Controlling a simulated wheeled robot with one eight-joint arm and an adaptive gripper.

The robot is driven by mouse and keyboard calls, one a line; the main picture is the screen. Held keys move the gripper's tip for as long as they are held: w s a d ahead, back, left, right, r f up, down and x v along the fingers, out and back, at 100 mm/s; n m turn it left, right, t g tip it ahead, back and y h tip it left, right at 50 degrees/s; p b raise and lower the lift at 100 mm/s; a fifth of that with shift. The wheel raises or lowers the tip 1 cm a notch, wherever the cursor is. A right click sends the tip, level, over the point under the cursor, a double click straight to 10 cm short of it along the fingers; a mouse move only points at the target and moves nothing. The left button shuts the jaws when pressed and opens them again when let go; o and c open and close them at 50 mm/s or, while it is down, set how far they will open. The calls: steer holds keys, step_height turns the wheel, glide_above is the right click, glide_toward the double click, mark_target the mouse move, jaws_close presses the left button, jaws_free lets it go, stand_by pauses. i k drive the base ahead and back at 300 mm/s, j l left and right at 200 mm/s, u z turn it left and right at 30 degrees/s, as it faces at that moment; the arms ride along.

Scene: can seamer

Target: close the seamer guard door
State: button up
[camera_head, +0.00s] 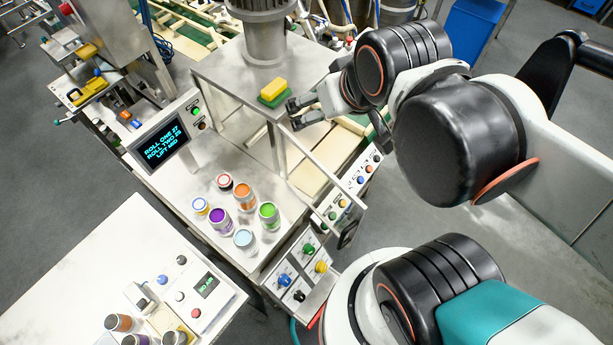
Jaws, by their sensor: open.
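The seamer (230,75) stands in the middle, with a grey column above a metal top plate. Its guard door (322,172) is a thin metal frame with a see-through panel. The door stands swung out to the right of the machine, with a dark handle (347,233) at its outer end. My gripper (291,114) is open and empty beside the top plate's right corner, close to the door's upper inner end. It is well apart from the handle; whether it touches the frame I cannot tell.
Several cans (246,197) stand on the seamer's deck. A yellow and green sponge (273,91) lies on the top plate. A screen (161,143) is at the left, and a knob panel (302,272) is below the door. A white side table (95,265) is at lower left.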

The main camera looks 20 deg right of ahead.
mark_target(340, 209)
steer(key=k+j+u, duration=0.15)
steer(key=k, duration=0.3)
steer(key=k+j+u, duration=0.2)
steer(key=k+j, duration=0.2)
steer(key=k, duration=0.05)
